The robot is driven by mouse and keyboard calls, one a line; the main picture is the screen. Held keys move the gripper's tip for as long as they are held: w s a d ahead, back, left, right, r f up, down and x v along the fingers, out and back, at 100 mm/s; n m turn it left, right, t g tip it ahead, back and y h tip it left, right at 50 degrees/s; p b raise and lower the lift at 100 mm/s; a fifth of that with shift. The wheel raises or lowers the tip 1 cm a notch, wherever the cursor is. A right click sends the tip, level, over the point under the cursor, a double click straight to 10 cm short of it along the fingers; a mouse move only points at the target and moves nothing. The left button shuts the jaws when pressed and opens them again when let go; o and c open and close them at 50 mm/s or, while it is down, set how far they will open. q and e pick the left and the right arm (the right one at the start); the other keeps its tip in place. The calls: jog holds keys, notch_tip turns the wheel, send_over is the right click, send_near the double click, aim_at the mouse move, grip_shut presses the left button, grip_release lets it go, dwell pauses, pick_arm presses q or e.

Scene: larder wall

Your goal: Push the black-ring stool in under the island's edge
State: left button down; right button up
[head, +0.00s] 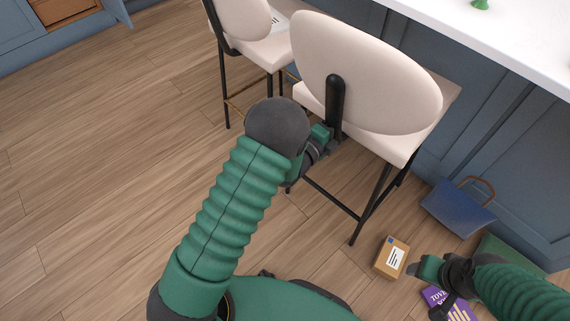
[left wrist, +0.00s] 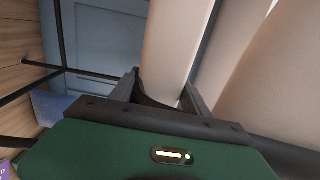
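The black-ring stool (head: 367,77) is the nearer stool, with a cream oval back, cream seat, black legs and a black foot ring (head: 330,198). It stands upright beside the island (head: 500,35), its back towards me. Its seat is largely hidden by the back. My left gripper (head: 335,143) is at the stool's rear, by the black back bracket (head: 335,105). In the left wrist view its fingers (left wrist: 162,90) are apart, with the cream seat (left wrist: 172,45) showing between them; contact is unclear. My right gripper (head: 411,269) is low at the right, holding nothing visible.
A second cream stool (head: 245,20) with a brass-coloured foot ring stands left of it, a paper on its seat. A cardboard box (head: 391,260), a purple packet (head: 455,302), a blue bag (head: 458,210) and a green item (head: 510,252) lie at right. The left floor is clear.

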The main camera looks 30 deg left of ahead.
pick_arm(q)
jog(key=c, duration=0.6)
grip_release()
jog(key=shift+s+f, duration=0.15)
jog(key=shift+f, duration=0.2)
jog(key=shift+o, duration=0.8)
jog(key=shift+r, duration=0.2)
jog(key=s+a+f+n+g+y, duration=0.2)
jog(key=s+a+n+g+y, duration=0.15)
jog(key=s+n, duration=0.35)
jog(key=s+a+f+n+g+y, duration=0.2)
jog(key=s+a+n+g, duration=0.2)
jog(key=s+n, duration=0.3)
jog(key=s+d+n+g, duration=0.2)
jog(key=s+n+g, duration=0.5)
jog(key=s, duration=1)
notch_tip(320, 180, up, 35)
jog(key=p, duration=3.5)
jog(key=shift+w, duration=0.4)
